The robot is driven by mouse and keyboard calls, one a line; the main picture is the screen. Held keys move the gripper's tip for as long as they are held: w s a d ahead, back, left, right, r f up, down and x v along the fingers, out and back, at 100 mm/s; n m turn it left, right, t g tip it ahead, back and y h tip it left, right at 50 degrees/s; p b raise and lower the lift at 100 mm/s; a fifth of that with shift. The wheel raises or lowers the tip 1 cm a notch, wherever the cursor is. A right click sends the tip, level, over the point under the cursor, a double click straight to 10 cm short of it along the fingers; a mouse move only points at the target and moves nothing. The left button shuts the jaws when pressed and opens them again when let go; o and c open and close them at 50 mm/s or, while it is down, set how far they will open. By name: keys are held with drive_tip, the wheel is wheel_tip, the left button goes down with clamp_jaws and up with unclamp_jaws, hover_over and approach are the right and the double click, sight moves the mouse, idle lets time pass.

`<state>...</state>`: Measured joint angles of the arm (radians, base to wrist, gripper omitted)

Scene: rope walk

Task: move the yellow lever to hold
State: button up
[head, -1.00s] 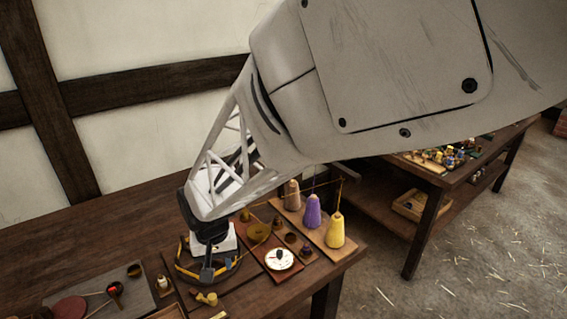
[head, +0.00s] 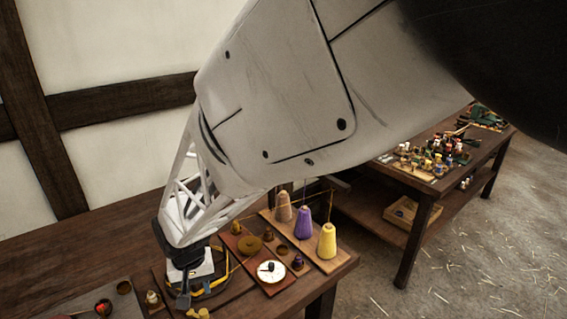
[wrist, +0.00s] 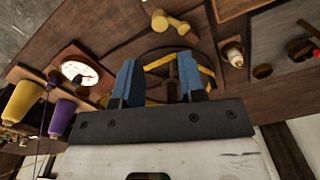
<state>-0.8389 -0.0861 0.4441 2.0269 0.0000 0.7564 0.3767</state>
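A round dark ring device with yellow bands (wrist: 207,75) lies on the bench under my gripper; it also shows in the head view (head: 228,270). I cannot tell for sure which yellow part is the lever, and no "hold" mark is readable. A small yellow knobbed piece (wrist: 171,21) lies beside the ring; in the head view (head: 198,313) it is at the bottom edge. My gripper (wrist: 159,78) has its two blue fingers apart over the ring, with dark parts of the device showing between them. Whether a finger touches it is unclear.
A white dial (head: 271,271) on a red-brown board and yellow (head: 327,241) and purple (head: 304,223) cones stand right of the ring. A small pale-topped piece (wrist: 234,55) and a grey board (wrist: 287,32) are on its other side. A second table (head: 450,140) stands behind.

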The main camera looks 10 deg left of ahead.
sight(202, 313)
drive_tip(key=shift+f, duration=5)
drive_tip(key=shift+s+a, duration=0.1)
drive_tip(key=shift+s, duration=0.1)
drive_tip(key=shift+s+a, duration=0.45)
drive_tip(key=shift+s, duration=0.35)
drive_tip(key=shift+s+a, duration=0.4)
drive_tip(key=shift+a, duration=0.1)
drive_tip(key=shift+s+a, duration=0.2)
drive_tip(key=shift+a, duration=0.3)
drive_tip(key=shift+s+a, duration=0.15)
drive_tip(key=shift+a, duration=0.3)
drive_tip(key=shift+d, duration=0.2)
drive_tip(key=shift+r, duration=0.2)
wheel_tip(202, 313, up, 7)
